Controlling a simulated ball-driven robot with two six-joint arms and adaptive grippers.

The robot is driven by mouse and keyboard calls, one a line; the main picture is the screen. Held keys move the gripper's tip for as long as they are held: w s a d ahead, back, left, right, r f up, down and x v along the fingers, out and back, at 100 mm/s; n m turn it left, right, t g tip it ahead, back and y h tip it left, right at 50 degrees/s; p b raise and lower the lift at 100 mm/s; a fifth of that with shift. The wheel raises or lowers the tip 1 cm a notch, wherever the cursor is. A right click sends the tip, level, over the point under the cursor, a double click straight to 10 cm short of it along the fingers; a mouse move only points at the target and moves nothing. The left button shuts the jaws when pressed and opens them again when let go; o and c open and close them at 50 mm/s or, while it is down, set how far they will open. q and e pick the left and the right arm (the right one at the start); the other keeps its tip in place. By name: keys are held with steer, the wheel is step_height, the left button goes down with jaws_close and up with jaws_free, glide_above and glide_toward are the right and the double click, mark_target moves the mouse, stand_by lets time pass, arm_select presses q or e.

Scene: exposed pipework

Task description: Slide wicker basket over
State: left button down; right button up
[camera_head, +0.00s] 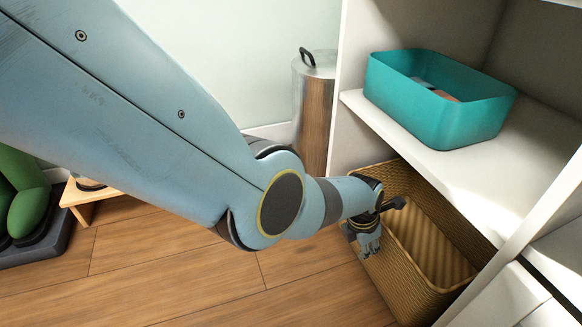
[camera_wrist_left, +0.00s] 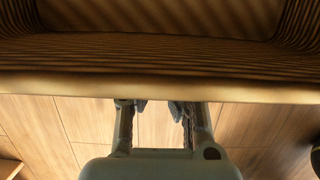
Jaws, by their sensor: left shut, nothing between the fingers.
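The wicker basket (camera_head: 395,275) is a tan woven open box under the white shelf, standing at the lower level at the right of the head view. Its inside looks empty where I can see it. My left gripper (camera_head: 369,248) points down at the basket's near side, by its rim. In the left wrist view the basket's rim (camera_wrist_left: 160,88) crosses the picture, and the gripper's fingers (camera_wrist_left: 160,108) are on the outer side of it, their tips partly hidden by the rim. The left gripper is shut with nothing in it. Whether it touches the wall I cannot tell. My right gripper is not seen.
A teal bin (camera_head: 440,105) with small items stands on the white shelf (camera_head: 440,165) above the basket. A metal trash can (camera_head: 315,110) is behind, left of the shelf unit. A green object (camera_head: 25,195) and a low wooden stand (camera_head: 85,200) are at the left. Wooden floor (camera_head: 250,285) in front is clear.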

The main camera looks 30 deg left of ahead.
arm_select(q)
steer(key=shift+r, duration=0.15)
steer(key=v, duration=1.1)
steer(key=shift+s+r, duration=0.15)
steer(key=shift+r, duration=0.2)
